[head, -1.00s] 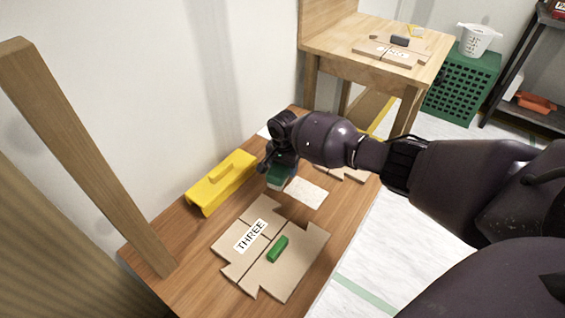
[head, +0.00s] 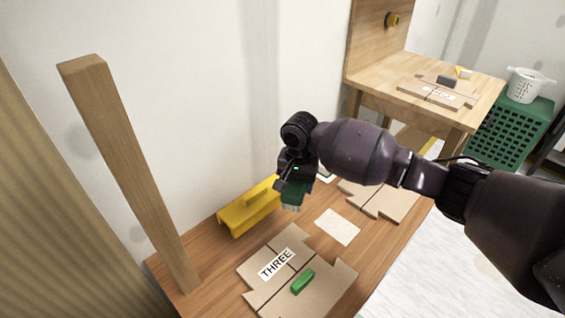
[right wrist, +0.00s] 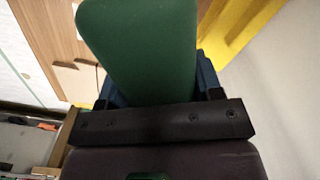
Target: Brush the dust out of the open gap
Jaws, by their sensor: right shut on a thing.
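My right gripper (head: 295,181) is shut on a green brush (head: 292,195) with a pale lower edge, held above the wooden bench beside the yellow box. In the right wrist view the brush's green body (right wrist: 145,45) fills the space between the blue fingers. A tan panel labelled THREE (head: 277,263) lies on the bench, with narrow dark seams across it. A small green block (head: 302,282) lies on that panel. Another tan panel (head: 385,203) lies farther back, partly hidden by my arm. I cannot make out dust in any seam. My left gripper is not in view.
A yellow box (head: 250,207) stands by the wall on the bench (head: 215,272). A pale sheet (head: 338,227) lies between the panels. A wooden post (head: 130,180) rises at the left. Behind are another table (head: 385,80) and a green crate (head: 508,130).

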